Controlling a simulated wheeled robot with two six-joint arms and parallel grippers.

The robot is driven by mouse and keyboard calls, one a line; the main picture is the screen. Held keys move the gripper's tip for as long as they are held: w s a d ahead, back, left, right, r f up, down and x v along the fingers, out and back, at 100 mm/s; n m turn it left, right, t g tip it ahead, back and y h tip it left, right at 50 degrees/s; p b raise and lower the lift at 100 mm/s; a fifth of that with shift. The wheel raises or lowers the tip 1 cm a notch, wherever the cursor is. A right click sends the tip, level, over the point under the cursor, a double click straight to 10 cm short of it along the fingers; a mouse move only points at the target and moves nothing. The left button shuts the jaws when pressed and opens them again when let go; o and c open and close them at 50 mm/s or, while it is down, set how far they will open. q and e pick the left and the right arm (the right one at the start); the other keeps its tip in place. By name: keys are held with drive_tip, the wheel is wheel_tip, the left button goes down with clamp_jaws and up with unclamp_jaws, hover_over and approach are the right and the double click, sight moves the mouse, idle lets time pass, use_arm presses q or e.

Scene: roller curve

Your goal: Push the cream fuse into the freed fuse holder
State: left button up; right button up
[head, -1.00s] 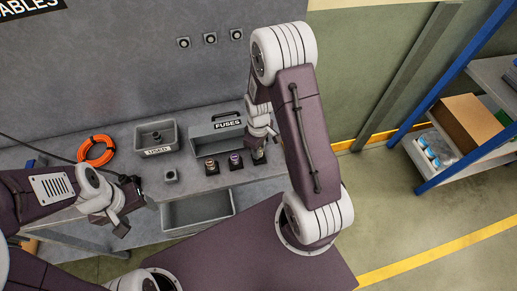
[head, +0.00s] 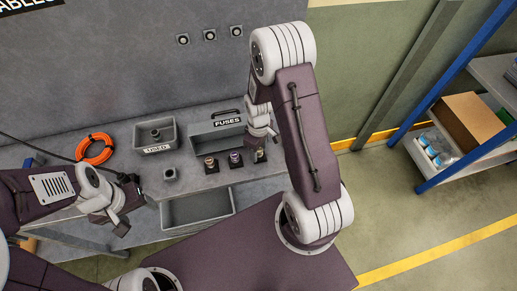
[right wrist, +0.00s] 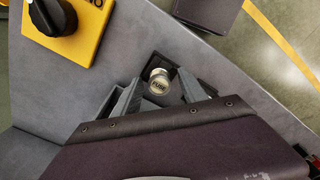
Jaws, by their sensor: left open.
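The cream fuse (right wrist: 157,82) stands upright in a dark square fuse holder (right wrist: 173,68), its capped end facing the right wrist camera. How deep it sits I cannot tell. In the head view, that holder (head: 260,157) is at the right end of a row, partly hidden by my right gripper. My right gripper (right wrist: 158,97) has its fingers on either side of the fuse, with visible gaps, so it is open. My left gripper (head: 122,212) is open and empty, left of the bench drawer and away from the fuses.
Two more holders with fuses (head: 210,163) (head: 235,159) stand just left. Behind them is the FUSES bin (head: 205,143); a USED bin (head: 157,150) and orange cable coil (head: 95,149) lie further left. A yellow box with a black knob (right wrist: 70,25) is near the right gripper.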

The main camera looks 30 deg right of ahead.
wheel_tip(320, 180, up, 9)
drive_tip(key=shift+r+b, duration=0.1)
drive_tip(key=shift+b, duration=0.2)
idle(0.5)
